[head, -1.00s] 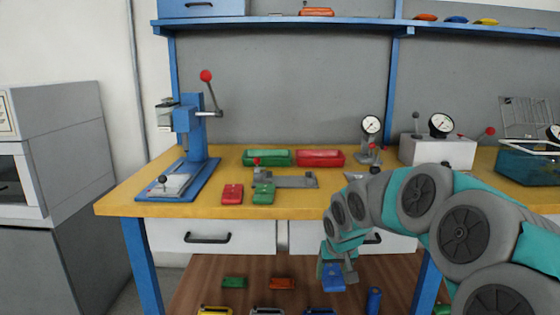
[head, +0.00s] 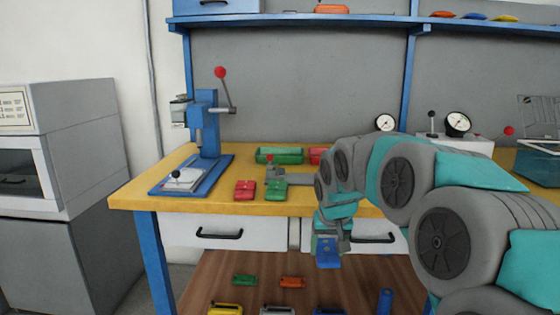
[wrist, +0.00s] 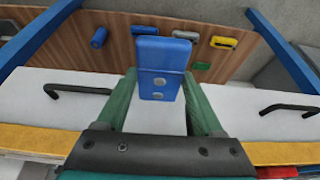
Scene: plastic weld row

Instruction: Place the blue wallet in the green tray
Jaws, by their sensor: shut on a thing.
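My gripper (head: 330,236) is shut on the blue wallet (head: 328,254), which hangs below the fingers in front of the white drawers. In the wrist view the blue wallet (wrist: 160,68) sits between the fingertips, with two pale round studs on its face. The green tray (head: 280,155) lies on the yellow bench top at the back, left of my arm. It is up and to the left of my gripper in the head view. My arm partly hides the red tray (head: 318,155) beside it.
A red wallet (head: 245,190) and a green wallet (head: 276,190) lie near the bench's front edge, with a grey fixture (head: 290,176) behind them. A blue press (head: 206,140) stands at left. Several coloured items lie on the lower wooden shelf (head: 220,275).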

